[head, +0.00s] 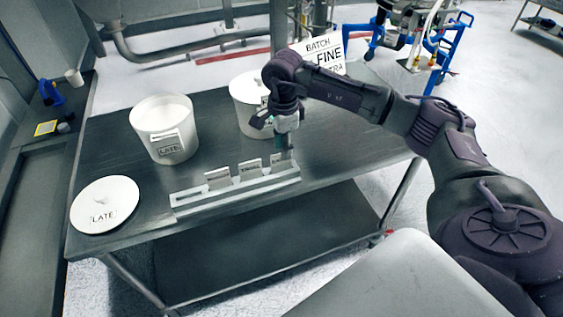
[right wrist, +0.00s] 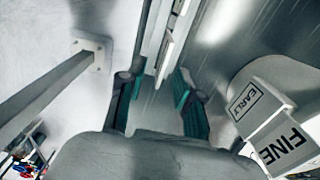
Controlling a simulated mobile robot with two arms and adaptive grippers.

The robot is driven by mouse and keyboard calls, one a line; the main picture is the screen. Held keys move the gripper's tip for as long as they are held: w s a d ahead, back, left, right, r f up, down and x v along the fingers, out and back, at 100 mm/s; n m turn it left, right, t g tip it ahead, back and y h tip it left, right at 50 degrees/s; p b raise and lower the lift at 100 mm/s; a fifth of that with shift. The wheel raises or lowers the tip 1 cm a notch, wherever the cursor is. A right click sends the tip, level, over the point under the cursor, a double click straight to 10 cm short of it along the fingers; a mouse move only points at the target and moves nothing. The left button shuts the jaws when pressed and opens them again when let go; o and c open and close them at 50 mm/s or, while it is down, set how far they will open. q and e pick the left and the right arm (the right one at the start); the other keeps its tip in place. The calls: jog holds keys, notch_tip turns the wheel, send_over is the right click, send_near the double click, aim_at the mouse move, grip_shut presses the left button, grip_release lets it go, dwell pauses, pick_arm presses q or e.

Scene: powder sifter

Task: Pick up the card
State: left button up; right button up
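A pale rack (head: 236,194) near the table's front edge holds three small upright cards: a left card (head: 218,179), a middle card (head: 250,169) and a right card (head: 279,161). Their print is too small to read. My right gripper (head: 285,150) points down at the rack's right end, by the right card, and partly covers it. In the right wrist view its teal-padded fingers (right wrist: 158,108) are apart, with the rack (right wrist: 158,32) running upward ahead of them. I cannot tell whether a card edge lies between them. My left gripper is not in view.
Another pot (head: 245,92) stands behind my right gripper, with EARLY and FINE labels (right wrist: 285,142). A sign (head: 328,52) stands behind.

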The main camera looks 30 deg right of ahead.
aim_at(281, 165)
jog(key=f+p, duration=0.1)
jog(key=f, duration=0.1)
jog(key=f+p, duration=0.1)
jog(key=f, duration=0.1)
jog(key=shift+w+a+f, duration=0.1)
jog(key=shift+w+f, duration=0.1)
jog(key=shift+f, duration=0.45)
grip_shut()
